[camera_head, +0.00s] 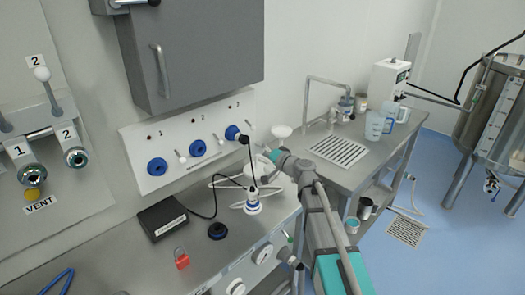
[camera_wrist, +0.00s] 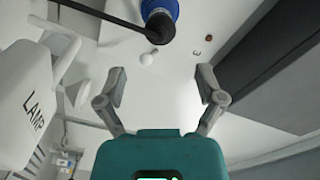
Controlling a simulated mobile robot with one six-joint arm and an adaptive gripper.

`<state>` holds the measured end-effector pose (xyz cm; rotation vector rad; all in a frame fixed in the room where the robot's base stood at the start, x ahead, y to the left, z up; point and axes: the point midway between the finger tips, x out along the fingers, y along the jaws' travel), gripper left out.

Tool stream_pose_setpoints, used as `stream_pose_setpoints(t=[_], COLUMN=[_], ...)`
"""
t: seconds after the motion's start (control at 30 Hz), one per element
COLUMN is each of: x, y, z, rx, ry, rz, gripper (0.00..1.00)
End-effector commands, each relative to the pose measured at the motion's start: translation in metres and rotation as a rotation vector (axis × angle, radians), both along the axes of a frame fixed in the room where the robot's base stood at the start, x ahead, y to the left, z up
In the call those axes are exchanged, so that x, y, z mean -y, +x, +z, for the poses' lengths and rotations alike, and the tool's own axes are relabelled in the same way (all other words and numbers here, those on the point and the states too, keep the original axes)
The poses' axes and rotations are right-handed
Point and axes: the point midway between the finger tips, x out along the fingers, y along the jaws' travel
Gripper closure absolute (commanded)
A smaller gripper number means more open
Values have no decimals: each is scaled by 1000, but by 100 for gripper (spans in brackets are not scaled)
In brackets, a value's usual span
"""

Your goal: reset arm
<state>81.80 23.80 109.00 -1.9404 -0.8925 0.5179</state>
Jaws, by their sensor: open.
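My gripper (camera_wrist: 163,92) is open and empty in the wrist view, its two grey fingers spread apart with a white wall panel behind them. In the head view my arm reaches in over the right part of the steel bench (camera_head: 120,262); my fingers are hard to make out there. A blue round connector (camera_wrist: 160,12) with a black cable shows at the top of the wrist view, beyond the fingertips. In the head view a blue plug (camera_head: 232,132) sits at socket 3 of the white panel (camera_head: 150,134), with a black cable running down from it.
A white part marked LAMP (camera_wrist: 30,105) is close on the left in the wrist view. A grey cabinet (camera_head: 205,50) hangs above the panel. A black box (camera_head: 163,218) and a red padlock (camera_head: 182,259) lie on the bench. A side table (camera_head: 350,175) with jugs stands right.

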Motion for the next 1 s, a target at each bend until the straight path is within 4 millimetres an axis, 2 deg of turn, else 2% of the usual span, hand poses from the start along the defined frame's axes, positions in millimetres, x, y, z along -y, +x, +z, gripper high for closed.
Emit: stream_pose_setpoints(t=[0.27,0.47,0.77,1.0], x=[1,6,34,74], y=[-6,-29,-87,-137], z=[-4,-21,-72,-117], rx=[-3,-26,-144,-302], ry=[-25,-129,-414,-662], rz=[15,70,190,249], gripper=[13,13,13,13])
